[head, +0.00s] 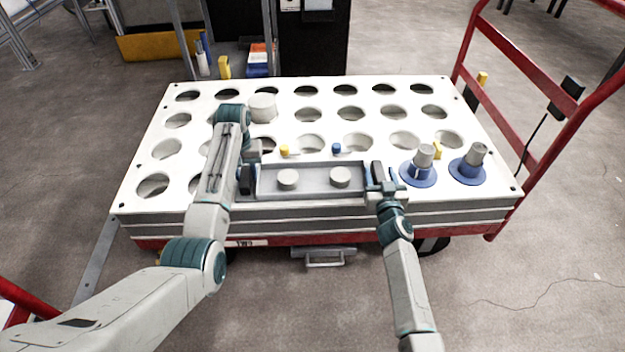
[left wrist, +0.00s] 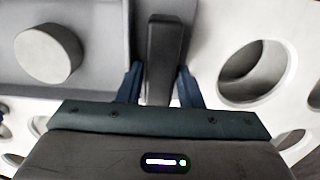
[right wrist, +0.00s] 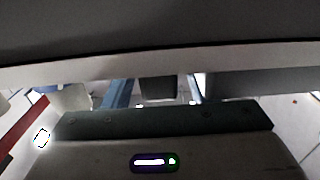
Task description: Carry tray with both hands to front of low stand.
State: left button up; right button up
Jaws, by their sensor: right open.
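The grey tray (head: 312,195) lies at the front edge of a white perforated top, with two round grey pucks (head: 288,179) (head: 340,177) in it. It has a dark upright handle at each end. My left gripper (head: 247,180) has its fingers against both sides of the left handle; the left wrist view shows this handle (left wrist: 166,50) between the blue fingers. My right gripper (head: 378,180) is at the right handle, fingers open either side of it, with gaps showing in the right wrist view (right wrist: 158,92). I cannot pick out a low stand.
The white top (head: 310,95) has several round holes and sits on a red cart with a red rail (head: 530,70) at right. Two blue-flanged grey pegs (head: 418,174) (head: 467,170) stand right of the tray. A pale cylinder (head: 262,107) and small yellow and blue pieces lie behind it.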

pick_arm(q)
jog(key=shift+f, duration=0.3)
pick_arm(e)
jog(key=shift+w, duration=0.35)
pick_arm(q)
jog(key=c, duration=0.7)
pick_arm(e)
jog(key=c, duration=0.7)
pick_arm(q)
grip_shut()
pick_arm(e)
grip_shut()
pick_arm(q)
jog(key=shift+r, duration=0.1)
pick_arm(e)
jog(key=shift+r, duration=0.15)
